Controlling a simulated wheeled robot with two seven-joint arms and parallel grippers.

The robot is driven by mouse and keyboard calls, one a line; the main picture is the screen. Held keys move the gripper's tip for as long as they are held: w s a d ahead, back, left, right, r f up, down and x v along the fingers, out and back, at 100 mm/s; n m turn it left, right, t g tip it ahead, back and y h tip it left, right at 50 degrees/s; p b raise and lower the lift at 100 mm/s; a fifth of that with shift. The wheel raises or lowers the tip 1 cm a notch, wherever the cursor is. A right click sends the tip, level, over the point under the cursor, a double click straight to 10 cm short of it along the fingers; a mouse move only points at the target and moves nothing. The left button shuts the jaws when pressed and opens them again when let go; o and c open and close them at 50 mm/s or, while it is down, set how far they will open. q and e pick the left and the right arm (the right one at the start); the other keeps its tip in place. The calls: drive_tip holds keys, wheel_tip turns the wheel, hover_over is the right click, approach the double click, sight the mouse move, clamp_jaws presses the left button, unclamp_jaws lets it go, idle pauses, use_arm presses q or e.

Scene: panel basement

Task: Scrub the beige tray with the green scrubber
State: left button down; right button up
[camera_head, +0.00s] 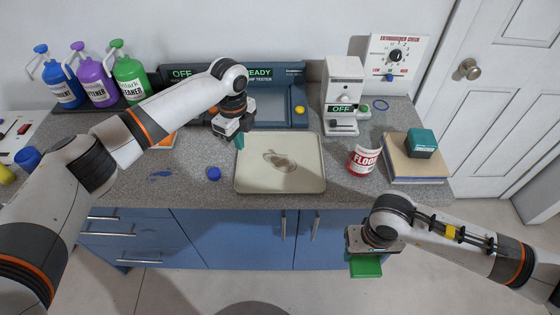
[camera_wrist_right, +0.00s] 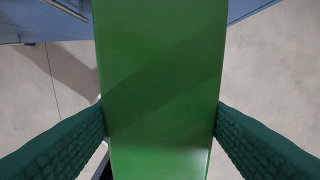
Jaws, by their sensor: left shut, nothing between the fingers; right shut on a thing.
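The beige tray (camera_head: 308,178) lies flat on the grey countertop, with a brown stain (camera_head: 279,161) near its middle. My left gripper (camera_head: 239,142) is shut and empty, at the tray's far left corner. My right gripper (camera_head: 366,257) is shut on the green scrubber (camera_head: 366,268), in front of the counter and below its edge, apart from the tray. In the right wrist view the scrubber (camera_wrist_right: 162,90) sits between both fingers and fills the middle. The part of the scrubber under the right hand is hidden in the head view.
A red and white can (camera_head: 363,160) stands right of the tray, near a book (camera_head: 414,165) with a teal box (camera_head: 421,143). A blue cap (camera_head: 214,173) lies left of the tray. A blue tester (camera_head: 285,100) and white device (camera_head: 343,95) stand behind. Blue drawers (camera_head: 240,238) are below.

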sight(242, 161)
use_arm(q)
wheel_tip(242, 161, down, 4)
drive_tip(key=b, duration=0.3)
drive_tip(key=shift+w, duration=0.1)
use_arm(e)
wheel_tip(242, 161, down, 4)
drive_tip(key=shift+w, duration=0.15)
use_arm(q)
drive_tip(key=shift+r, duration=0.1)
use_arm(e)
drive_tip(key=shift+r, duration=0.1)
use_arm(q)
drive_tip(key=shift+f, duration=0.6)
use_arm(e)
drive_tip(key=shift+f, duration=0.3)
idle(0.9)
use_arm(q)
drive_tip(key=shift+r, duration=0.1)
use_arm(e)
drive_tip(key=shift+r, duration=0.1)
use_arm(q)
wheel_tip(242, 161, up, 6)
drive_tip(key=p, duration=0.6)
use_arm(e)
wheel_tip(242, 161, up, 7)
drive_tip(key=shift+f, duration=0.1)
drive_tip(key=shift+f, duration=0.1)
